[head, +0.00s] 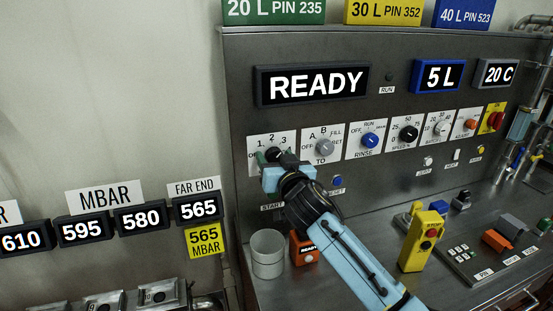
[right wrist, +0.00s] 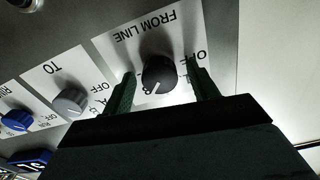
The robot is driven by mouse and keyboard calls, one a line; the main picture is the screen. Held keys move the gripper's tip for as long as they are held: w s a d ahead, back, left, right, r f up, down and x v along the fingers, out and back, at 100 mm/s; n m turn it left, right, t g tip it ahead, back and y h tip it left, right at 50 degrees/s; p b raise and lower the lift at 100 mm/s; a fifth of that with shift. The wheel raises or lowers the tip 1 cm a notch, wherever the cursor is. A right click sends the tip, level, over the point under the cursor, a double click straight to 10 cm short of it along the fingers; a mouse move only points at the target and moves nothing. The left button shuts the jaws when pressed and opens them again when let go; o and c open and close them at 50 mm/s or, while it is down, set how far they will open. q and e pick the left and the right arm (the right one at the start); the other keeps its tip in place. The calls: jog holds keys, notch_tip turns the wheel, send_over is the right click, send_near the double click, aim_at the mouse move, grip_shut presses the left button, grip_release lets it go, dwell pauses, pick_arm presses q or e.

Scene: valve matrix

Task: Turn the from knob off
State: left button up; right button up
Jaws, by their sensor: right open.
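The from knob (right wrist: 158,72) is a dark round knob on a white plate marked FROM LINE, which appears upside down in the right wrist view. Its white pointer line is turned away from the OFF mark, toward the numbers. In the head view its plate (head: 284,141) shows 1, 2, 3 at the left end of the knob row, and my gripper covers much of it. My right gripper (right wrist: 161,70) is open, with one finger on each side of the knob. Contact cannot be told. My left gripper is in neither view.
The grey TO knob (head: 324,147) and blue RINSE knob (head: 370,140) are to the right on the panel. Below stand a grey cup (head: 268,255), an orange box (head: 304,249) and a yellow control box (head: 423,241). A READY display (head: 316,84) is above.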

jog(key=shift+c, duration=0.5)
jog(key=c, duration=0.9)
